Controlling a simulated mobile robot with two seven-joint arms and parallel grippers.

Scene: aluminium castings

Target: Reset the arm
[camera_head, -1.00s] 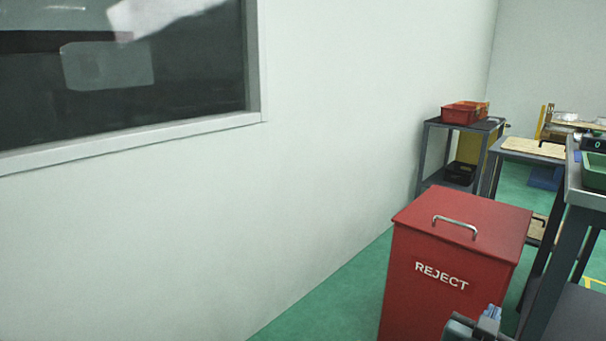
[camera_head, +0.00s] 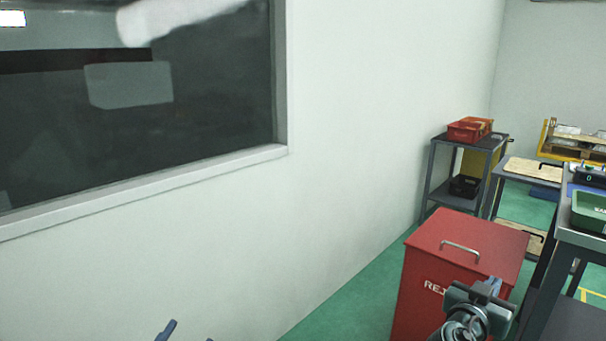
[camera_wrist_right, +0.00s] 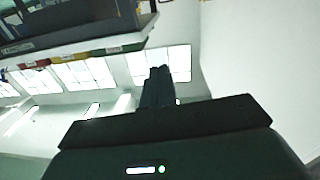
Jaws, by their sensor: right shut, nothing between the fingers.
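My right gripper (camera_head: 493,287) is at the lower right of the head view, in front of the red REJECT bin. Its fingers are shut and empty. In the right wrist view the closed fingers (camera_wrist_right: 157,86) stand together, with windows and a pale wall behind them. My left gripper (camera_head: 186,334) shows only as two blue-grey tips at the bottom edge of the head view. The tips stand apart with nothing visible between them; the rest is out of frame.
The red REJECT bin (camera_head: 462,240) has a lidded top with a handle. A grey workbench with a green tray (camera_head: 590,212) stands at the right edge. A shelf cart (camera_head: 458,147) with a red bin (camera_head: 470,130) is farther back. A pale wall with a dark window (camera_head: 200,100) fills the left.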

